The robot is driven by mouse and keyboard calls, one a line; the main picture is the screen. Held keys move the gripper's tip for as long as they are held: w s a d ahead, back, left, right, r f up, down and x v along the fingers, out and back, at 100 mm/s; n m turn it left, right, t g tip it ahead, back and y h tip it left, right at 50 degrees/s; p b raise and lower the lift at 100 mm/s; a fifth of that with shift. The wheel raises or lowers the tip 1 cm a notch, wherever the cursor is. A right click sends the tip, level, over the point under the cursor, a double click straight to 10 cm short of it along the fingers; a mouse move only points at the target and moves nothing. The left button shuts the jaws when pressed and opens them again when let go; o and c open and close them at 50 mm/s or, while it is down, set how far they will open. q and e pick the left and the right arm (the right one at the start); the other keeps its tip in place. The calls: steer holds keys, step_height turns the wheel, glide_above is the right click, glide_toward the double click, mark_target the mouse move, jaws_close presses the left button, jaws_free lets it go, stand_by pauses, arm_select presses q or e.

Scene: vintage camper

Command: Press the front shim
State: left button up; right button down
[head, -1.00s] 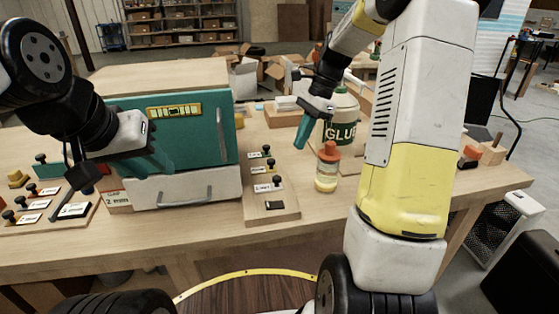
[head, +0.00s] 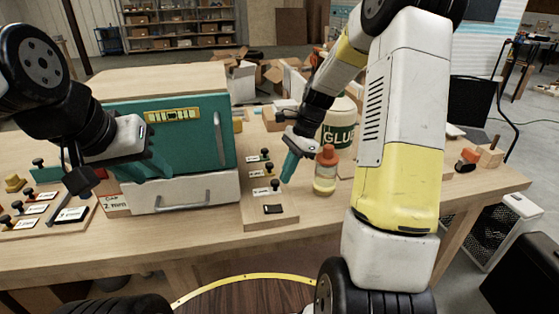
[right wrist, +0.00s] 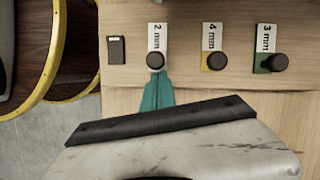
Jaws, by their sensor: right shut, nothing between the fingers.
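A wooden board (head: 256,213) on the right carries three dark-knobbed shims in a row. The front shim (head: 275,185) has a black knob and a label reading 2 mm in the right wrist view (right wrist: 156,58). The others there are the 4 mm shim (right wrist: 214,60) and the 3 mm shim (right wrist: 273,62). My right gripper (head: 287,178) is shut and empty, its teal fingertips beside the front shim's knob. In the right wrist view the tips (right wrist: 157,80) end just below that knob; contact is unclear. My left gripper (head: 160,168) is before the teal cabinet; its fingers blend in.
The teal cabinet (head: 190,135) with a level and white drawer (head: 185,192) stands left of the board. A card (head: 115,203) reads gap 2 mm. An orange-capped bottle (head: 326,172) and glue jug (head: 342,120) stand close right of my right gripper. Another shim board (head: 45,222) lies far left.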

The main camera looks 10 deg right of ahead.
mark_target(264, 191)
steer(key=shift+s+a, duration=0.15)
steer(key=shift+a, duration=2.2)
steer(key=shift+r, duration=0.1)
